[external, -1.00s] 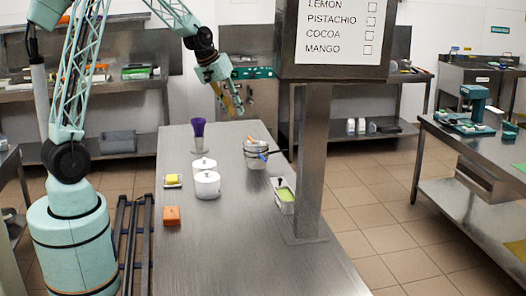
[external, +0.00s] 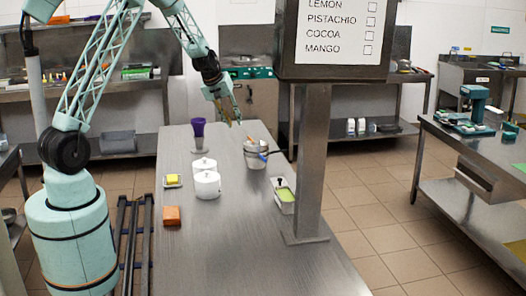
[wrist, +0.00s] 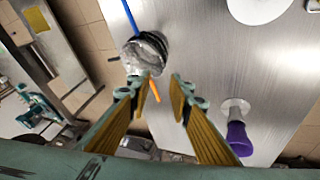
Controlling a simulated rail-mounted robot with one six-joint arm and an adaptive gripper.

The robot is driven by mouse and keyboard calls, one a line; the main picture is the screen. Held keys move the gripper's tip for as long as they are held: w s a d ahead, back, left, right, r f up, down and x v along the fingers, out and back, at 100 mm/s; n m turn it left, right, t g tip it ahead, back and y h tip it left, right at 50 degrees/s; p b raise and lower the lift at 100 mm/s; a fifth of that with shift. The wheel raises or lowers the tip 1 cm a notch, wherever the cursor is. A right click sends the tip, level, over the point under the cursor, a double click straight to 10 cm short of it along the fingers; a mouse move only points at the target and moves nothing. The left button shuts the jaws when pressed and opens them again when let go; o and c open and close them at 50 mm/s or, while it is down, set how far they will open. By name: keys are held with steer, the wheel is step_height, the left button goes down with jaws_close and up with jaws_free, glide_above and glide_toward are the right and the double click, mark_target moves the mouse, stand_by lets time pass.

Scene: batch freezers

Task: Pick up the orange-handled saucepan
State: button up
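A metal saucepan (external: 256,158) stands on the steel table near its right edge, seemingly stacked with another pan. In the wrist view the pans (wrist: 146,50) show with an orange handle (wrist: 155,92) pointing toward my gripper and a blue handle (wrist: 131,15) pointing away. I cannot tell how the pans are nested. My gripper (wrist: 165,84) is open and empty, above the table at its far end. The orange handle's end lies near the left fingertip in the wrist view, without clear contact.
A purple-topped item (external: 198,128) stands left of my gripper. Two white lidded pots (external: 207,184), a yellow sponge (external: 172,180) and an orange block (external: 171,215) lie nearer. A green-filled container (external: 284,198) and a steel post (external: 308,165) stand at right. The table's front is clear.

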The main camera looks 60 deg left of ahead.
steer(key=shift+a+f, duration=0.25)
steer(key=shift+a, duration=0.05)
steer(key=shift+w+f, duration=0.1)
steer(key=b+x, duration=0.1)
steer(key=x, duration=0.7)
steer(key=shift+b, duration=0.4)
steer(key=shift+w+f, duration=0.15)
steer(key=shift+f, duration=0.1)
steer(key=shift+b+x, duration=0.6)
steer(key=shift+x, duration=1.85)
steer(key=shift+a, duration=0.15)
steer(key=shift+c, duration=0.3)
jaws_close()
